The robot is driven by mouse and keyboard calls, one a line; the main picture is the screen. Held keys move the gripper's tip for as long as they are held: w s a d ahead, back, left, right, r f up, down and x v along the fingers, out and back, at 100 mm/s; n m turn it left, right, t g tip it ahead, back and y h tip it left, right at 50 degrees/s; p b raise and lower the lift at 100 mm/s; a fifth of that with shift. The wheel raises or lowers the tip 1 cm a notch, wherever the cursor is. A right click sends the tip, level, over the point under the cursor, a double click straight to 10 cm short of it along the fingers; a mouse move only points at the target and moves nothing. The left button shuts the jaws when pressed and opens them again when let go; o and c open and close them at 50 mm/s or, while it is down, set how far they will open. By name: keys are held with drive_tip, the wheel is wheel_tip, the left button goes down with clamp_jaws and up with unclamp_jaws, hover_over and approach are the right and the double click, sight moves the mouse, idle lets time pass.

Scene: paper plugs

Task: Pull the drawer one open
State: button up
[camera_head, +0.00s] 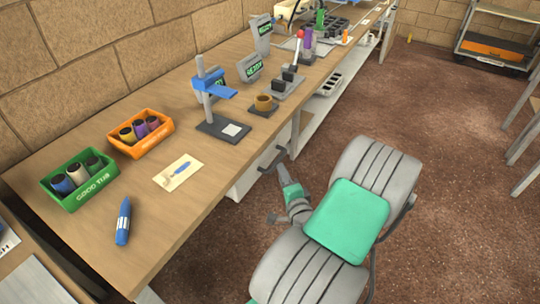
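A white drawer unit (247,182) hangs under the bench's front edge, left of my gripper. I cannot read any label on it, so I cannot tell which drawer is drawer one. It shows no clear gap from here. My gripper (271,160) is a small dark shape at the end of my grey and green arm, close to the bench edge and the right end of the white unit. I cannot tell whether it touches a handle. Its fingers are too small and dark to judge. The bench edge hides part of the drawer area.
The wooden bench (150,222) carries a green box (94,193), an orange box (158,143), a blue marker (123,222), a card (179,172) and a blue-topped stand (226,131). A cart (494,49) stands at the back right.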

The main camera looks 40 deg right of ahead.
sight(278, 160)
drive_tip(key=x, duration=0.7)
drive_tip(key=shift+w+d+p, duration=0.15)
drive_tip(key=shift+d+p, duration=0.1)
drive_tip(key=shift+p, duration=0.05)
drive_tip(key=shift+c, duration=0.2)
clamp_jaws()
idle(0.8)
